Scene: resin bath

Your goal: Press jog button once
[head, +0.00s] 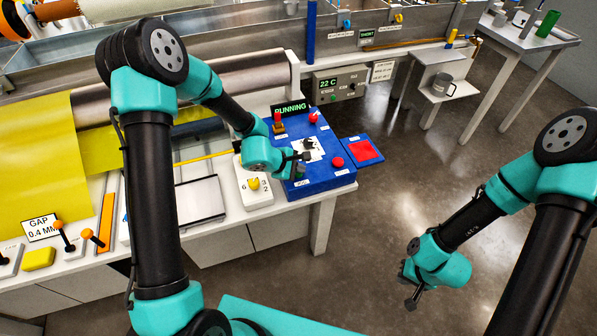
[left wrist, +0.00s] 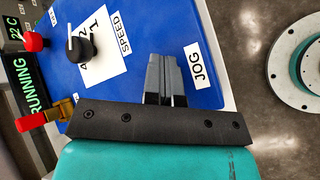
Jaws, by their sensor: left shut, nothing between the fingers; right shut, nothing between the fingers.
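The blue control panel (head: 330,181) stands at the right end of the bench in the head view. Its white JOG label (left wrist: 198,65) shows in the left wrist view, just right of my left gripper's fingers. My left gripper (head: 306,156) is shut and empty over the panel. In the left wrist view its fingertips (left wrist: 162,58) are over the blue surface beside the label. The jog button is not clearly visible, and I cannot tell whether the fingers touch it. My right gripper (head: 412,303) is shut and empty, over the floor at the lower right.
A speed knob (left wrist: 78,48) is on the panel, left of the fingers. A red button (head: 338,162) and a red-handled switch (head: 278,124) are also there. The sign (head: 290,108) reads RUNNING. A white box with a yellow knob (head: 253,184) stands left of the panel.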

